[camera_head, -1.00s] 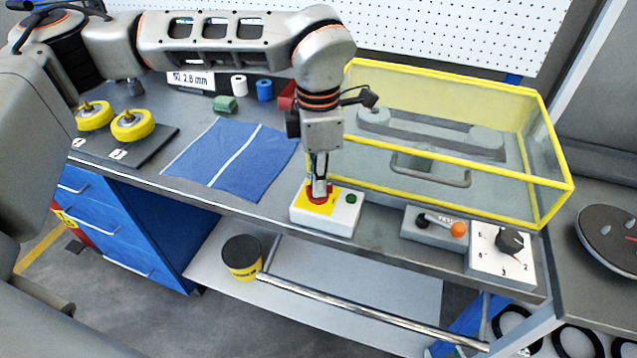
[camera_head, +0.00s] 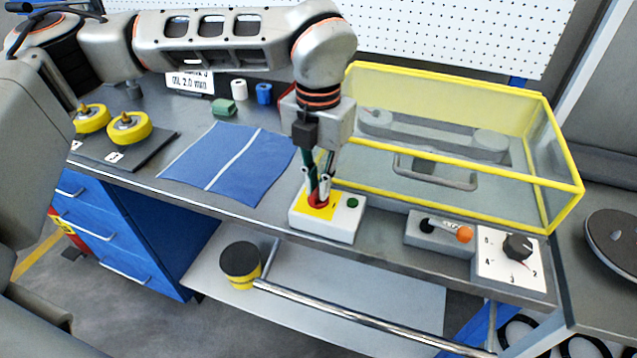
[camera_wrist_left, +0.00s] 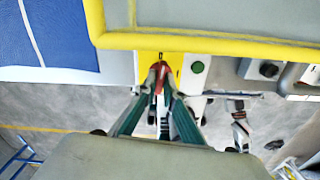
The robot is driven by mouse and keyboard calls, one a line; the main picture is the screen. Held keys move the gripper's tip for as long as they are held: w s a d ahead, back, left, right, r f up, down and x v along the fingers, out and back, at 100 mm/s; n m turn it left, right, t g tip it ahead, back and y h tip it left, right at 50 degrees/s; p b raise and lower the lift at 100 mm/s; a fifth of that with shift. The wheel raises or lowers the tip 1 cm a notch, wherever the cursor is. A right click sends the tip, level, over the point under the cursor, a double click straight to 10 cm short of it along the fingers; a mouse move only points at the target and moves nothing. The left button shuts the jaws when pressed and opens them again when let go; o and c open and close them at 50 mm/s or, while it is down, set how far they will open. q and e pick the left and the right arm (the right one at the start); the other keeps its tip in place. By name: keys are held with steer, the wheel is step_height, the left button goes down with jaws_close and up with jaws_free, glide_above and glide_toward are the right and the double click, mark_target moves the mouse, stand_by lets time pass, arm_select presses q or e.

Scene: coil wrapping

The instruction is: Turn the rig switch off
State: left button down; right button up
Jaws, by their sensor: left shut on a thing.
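A white switch box (camera_head: 346,222) with a yellow plate (camera_head: 313,208) stands at the bench's front edge. Its red switch knob (camera_head: 321,197) is mostly hidden by my left gripper (camera_head: 318,194) in the head view. In the left wrist view, the red knob (camera_wrist_left: 159,80) shows between the fingertips of my left gripper (camera_wrist_left: 160,77), which is shut on it from above. A green button (camera_head: 352,202) sits on the box right of the plate; it shows also in the left wrist view (camera_wrist_left: 197,67).
A yellow-framed clear guard (camera_head: 470,187) stands right behind the box. Right of the box are a grey lever unit (camera_head: 437,240) with an orange knob and a white dial box (camera_head: 512,270). A blue mat (camera_head: 225,165) lies left; yellow spools (camera_head: 131,128) stand farther left.

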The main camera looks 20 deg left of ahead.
arm_select(q)
steer(key=shift+r+n, duration=0.1)
steer(key=shift+n, duration=0.7)
steer(key=shift+w, duration=0.1)
steer(key=c, duration=2.1)
jaws_free()
steer(key=shift+c, duration=0.2)
step_height(320, 180, up, 12)
